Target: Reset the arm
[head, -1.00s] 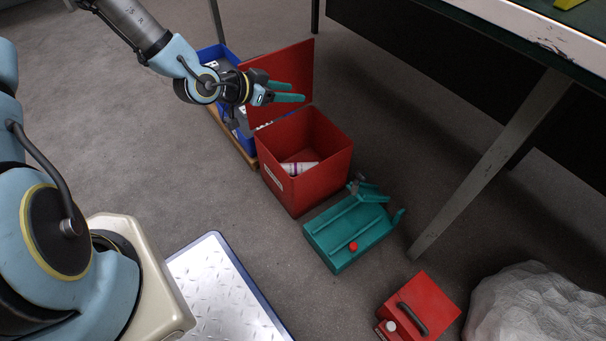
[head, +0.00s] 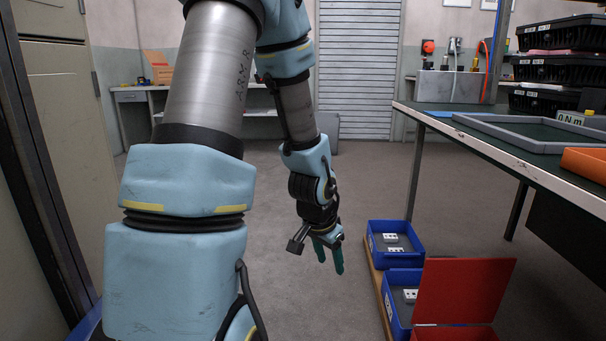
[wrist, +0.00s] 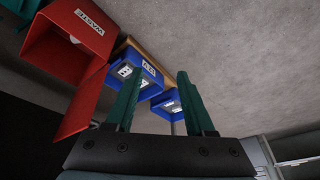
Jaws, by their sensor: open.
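My gripper (head: 328,256) hangs in the middle of the head view with its green fingers pointing down over bare floor. It is left of the blue bins and touches nothing. In the wrist view my gripper (wrist: 158,95) shows its two green fingers spread apart with nothing held between them. My arm fills the left and centre of the head view.
Blue bins (head: 419,240) with grey and white parts stand right of my gripper. A red waste box (wrist: 83,22) with its lid (head: 462,290) raised stands nearer. A green-topped workbench (head: 470,145) runs along the right. The middle floor (head: 380,172) is clear.

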